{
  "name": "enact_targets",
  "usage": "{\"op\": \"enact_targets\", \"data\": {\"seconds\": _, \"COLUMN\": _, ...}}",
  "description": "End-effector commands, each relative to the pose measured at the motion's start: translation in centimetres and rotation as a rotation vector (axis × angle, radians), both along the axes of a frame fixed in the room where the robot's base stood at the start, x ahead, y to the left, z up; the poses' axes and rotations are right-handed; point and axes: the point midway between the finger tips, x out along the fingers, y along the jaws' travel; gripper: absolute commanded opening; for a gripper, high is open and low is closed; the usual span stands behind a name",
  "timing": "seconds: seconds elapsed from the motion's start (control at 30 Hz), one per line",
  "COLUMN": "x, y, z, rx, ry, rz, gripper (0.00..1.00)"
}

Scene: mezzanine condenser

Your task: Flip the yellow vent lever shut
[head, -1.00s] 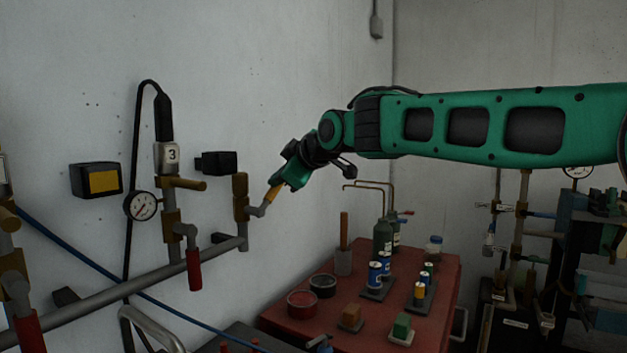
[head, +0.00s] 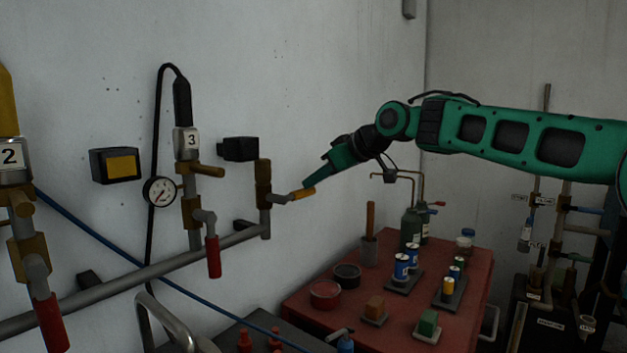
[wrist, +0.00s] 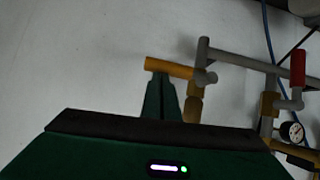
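The yellow vent lever (head: 303,194) sticks out to the right from a grey elbow on the end of the pipe, tilted slightly up. It also shows in the wrist view (wrist: 168,67), lying across just beyond the fingertips. My gripper (head: 309,185) comes down from the upper right, its tips at the lever's upper side by its outer end. In the wrist view my gripper (wrist: 161,76) has its two green fingers side by side with only a thin dark line between. The tips seem to touch the lever; nothing shows between them.
Red-handled valves (head: 213,256) and a pressure gauge (head: 160,192) sit left along the grey pipe (head: 160,268). A red bench (head: 385,338) with bottles, cans and blocks stands below right. Bare wall (head: 320,80) lies behind the arm.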

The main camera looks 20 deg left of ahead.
Motion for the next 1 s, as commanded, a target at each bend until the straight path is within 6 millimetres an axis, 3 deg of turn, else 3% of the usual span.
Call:
{"op": "enact_targets", "data": {"seconds": 0.67, "x": 0.0, "y": 0.2, "z": -0.5, "rx": -0.005, "ry": 0.003, "rz": 0.002, "gripper": 0.0}}
{"op": "enact_targets", "data": {"seconds": 0.83, "x": 0.2, "y": -0.3, "z": 0.9, "rx": -0.003, "ry": 0.001, "rz": 0.0, "gripper": 0.0}}
{"op": "enact_targets", "data": {"seconds": 1.0, "x": 0.5, "y": -1.1, "z": 3.9, "rx": 0.001, "ry": -0.003, "rz": -0.004, "gripper": 0.0}}
